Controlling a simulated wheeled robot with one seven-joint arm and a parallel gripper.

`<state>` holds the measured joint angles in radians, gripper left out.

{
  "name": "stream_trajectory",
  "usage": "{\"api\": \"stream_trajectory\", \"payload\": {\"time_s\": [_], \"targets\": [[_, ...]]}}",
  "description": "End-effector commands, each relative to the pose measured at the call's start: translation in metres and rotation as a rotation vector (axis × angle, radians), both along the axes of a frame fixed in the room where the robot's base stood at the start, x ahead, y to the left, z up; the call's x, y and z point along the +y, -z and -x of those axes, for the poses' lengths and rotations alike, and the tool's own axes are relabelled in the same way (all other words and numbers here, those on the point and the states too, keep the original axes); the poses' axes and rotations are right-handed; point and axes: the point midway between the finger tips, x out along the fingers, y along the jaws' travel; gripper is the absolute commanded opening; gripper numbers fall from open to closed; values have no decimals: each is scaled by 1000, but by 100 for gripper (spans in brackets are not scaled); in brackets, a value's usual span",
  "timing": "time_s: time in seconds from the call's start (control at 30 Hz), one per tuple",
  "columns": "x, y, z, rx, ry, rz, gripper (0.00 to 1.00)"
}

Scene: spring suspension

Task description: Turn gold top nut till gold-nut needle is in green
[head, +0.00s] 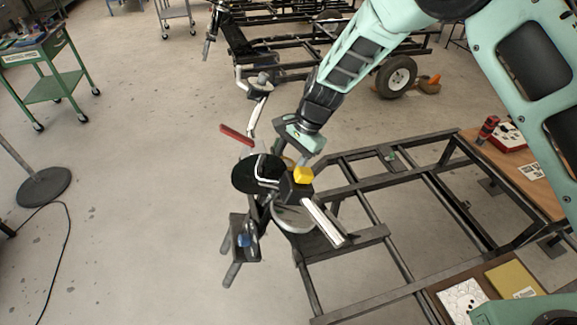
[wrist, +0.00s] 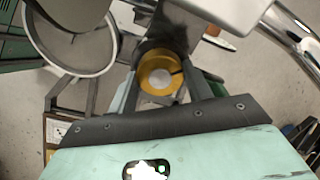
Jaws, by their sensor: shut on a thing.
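The gold nut (wrist: 160,74) sits between my two fingers in the wrist view, with a pale round end at its centre and a dark notch at its right. My gripper (wrist: 163,88) is shut on it, one finger on each side. In the head view my gripper (head: 296,157) reaches down to the top of the suspension assembly, and its fingertips are hard to make out. A round, pale-rimmed disc (wrist: 112,42), perhaps a gauge, shows at the upper left of the wrist view with a thin dark line on it. I cannot make out a green zone or which needle belongs to the nut.
A red-handled lever (head: 237,134) stands out to the left. The black frame (head: 352,244) extends right to a wooden bench top (head: 520,185). Open floor lies left.

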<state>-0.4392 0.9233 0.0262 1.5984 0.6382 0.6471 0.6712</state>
Motion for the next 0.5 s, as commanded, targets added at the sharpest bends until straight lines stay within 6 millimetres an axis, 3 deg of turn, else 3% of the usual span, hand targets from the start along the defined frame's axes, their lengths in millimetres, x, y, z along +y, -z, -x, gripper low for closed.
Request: {"api": "stream_trajectory", "payload": {"time_s": [0.5], "targets": [[-2,3,-2,-183,-440,-51,27]]}}
